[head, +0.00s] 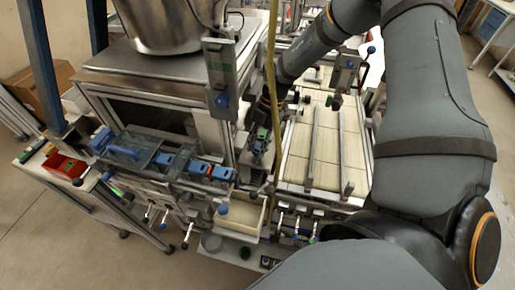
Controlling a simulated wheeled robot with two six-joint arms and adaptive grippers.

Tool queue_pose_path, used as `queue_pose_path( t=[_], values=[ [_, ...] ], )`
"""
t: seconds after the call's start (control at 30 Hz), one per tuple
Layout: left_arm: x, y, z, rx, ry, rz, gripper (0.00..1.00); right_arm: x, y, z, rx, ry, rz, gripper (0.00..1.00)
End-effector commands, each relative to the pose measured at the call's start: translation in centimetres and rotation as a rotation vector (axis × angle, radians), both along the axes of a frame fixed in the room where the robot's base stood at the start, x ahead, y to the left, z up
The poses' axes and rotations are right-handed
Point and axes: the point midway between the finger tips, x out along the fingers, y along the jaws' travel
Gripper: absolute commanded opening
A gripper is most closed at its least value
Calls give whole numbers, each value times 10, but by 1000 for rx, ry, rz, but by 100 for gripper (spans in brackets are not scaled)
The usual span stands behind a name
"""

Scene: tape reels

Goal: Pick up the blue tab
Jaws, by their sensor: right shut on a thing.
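Several small blue pieces sit in a row on the machine's front rail, among them a blue block (163,160), another blue block (197,167) and a third (222,173). I cannot tell for sure which is the blue tab. My right arm reaches in from the right, bends at the top and comes down to the machine. My right gripper (260,143) is small and dark in this view, just right of the blue row, beside the metal frame. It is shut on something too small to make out. My left gripper is not in view.
A large steel pot (172,22) stands on a metal-topped cabinet behind the row. A yellow hose (271,70) hangs close to my right gripper. A pale slatted bed with metal rails (314,150) lies to the right. A red bin (64,166) stands at the left.

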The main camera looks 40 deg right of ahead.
Motion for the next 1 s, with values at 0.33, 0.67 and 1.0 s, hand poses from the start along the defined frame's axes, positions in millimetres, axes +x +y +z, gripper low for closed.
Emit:
queue_pose_path(
  t=[0.33,0.67,1.0],
  values=[
    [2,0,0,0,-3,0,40,0,0,1,0,-1,0,16],
    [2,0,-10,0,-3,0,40,-8,6,43,5,-6,2,16],
    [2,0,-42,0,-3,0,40,-75,50,104,1,-6,4,16]
  ],
)
